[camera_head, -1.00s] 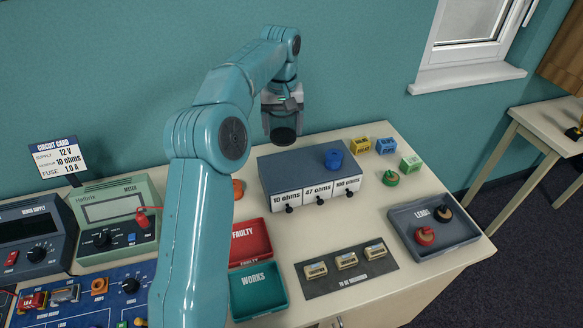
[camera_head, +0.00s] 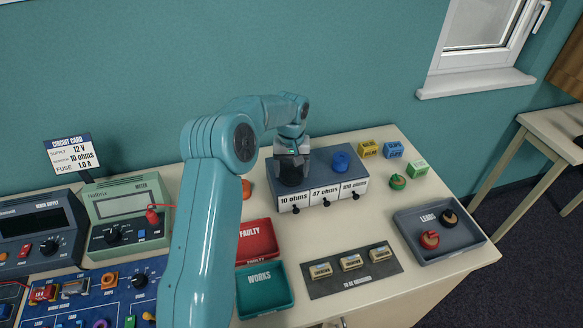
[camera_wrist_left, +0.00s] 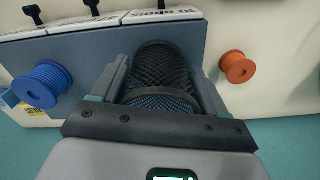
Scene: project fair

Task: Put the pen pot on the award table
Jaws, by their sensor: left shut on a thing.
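My left gripper (camera_head: 291,150) is shut on the pen pot (camera_head: 290,173), a dark mesh cup. In the head view the pot is over or on the left end of the grey-blue drawer box; I cannot tell if it touches. In the left wrist view the mesh pot (camera_wrist_left: 160,72) sits between the two fingers of the left gripper (camera_wrist_left: 162,85). A second pale table (camera_head: 550,118) stands at the right edge; no label shows that it is the award table. My right gripper is not in view.
The drawer box (camera_head: 322,160) carries a blue spool (camera_head: 340,161). An orange spool (camera_wrist_left: 237,67) is beside it. Red (camera_head: 257,243) and green (camera_head: 263,290) trays, a grey leads tray (camera_head: 462,253) and several coloured blocks (camera_head: 393,149) fill the bench. Floor separates the two tables.

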